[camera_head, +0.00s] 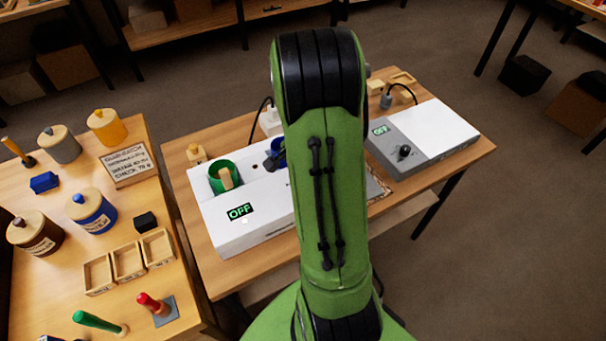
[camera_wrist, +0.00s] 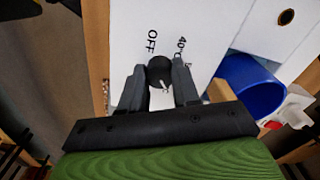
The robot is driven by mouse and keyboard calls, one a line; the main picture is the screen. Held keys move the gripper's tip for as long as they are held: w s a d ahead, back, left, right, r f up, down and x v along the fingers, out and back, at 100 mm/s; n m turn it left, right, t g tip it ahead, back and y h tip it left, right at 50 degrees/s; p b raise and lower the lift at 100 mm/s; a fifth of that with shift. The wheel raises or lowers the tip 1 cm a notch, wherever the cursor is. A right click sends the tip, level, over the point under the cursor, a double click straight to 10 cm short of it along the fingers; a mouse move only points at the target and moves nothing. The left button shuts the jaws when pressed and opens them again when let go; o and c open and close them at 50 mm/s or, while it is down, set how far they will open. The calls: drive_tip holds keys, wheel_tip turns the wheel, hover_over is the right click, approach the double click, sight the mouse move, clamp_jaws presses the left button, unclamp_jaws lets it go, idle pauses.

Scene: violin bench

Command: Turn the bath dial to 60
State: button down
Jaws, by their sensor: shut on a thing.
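The bath is a long white box (camera_head: 235,230) on the bench. Its small display (camera_head: 240,211) reads OFF in green. In the wrist view the bath's dial (camera_wrist: 159,70) is a small black knob on the white face, with OFF and 40 printed beyond it. A small pale mark shows on the knob's near side; I cannot tell where its pointer is set. My gripper (camera_wrist: 160,82) is shut on the dial, one dark finger on each side. In the head view my green arm hides the dial and the fingers.
A green pot (camera_head: 224,176) sits in the bath. A blue pot (camera_wrist: 248,86) stands right of my gripper in the wrist view. A grey-and-white device (camera_head: 425,138) with its own knob and OFF display is at right. The left table (camera_head: 60,265) holds jars, trays and tools.

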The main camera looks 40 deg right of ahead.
drive_tip(key=shift+w+r+m, duration=0.1)
drive_tip(key=shift+r+m, duration=0.05)
drive_tip(key=shift+m, duration=0.45)
drive_tip(key=shift+d, duration=0.1)
drive_tip(key=c, duration=0.8)
unclamp_jaws()
wheel_tip(320, 180, up, 16)
drive_tip(key=p, duration=0.4)
drive_tip(key=shift+f, duration=0.2)
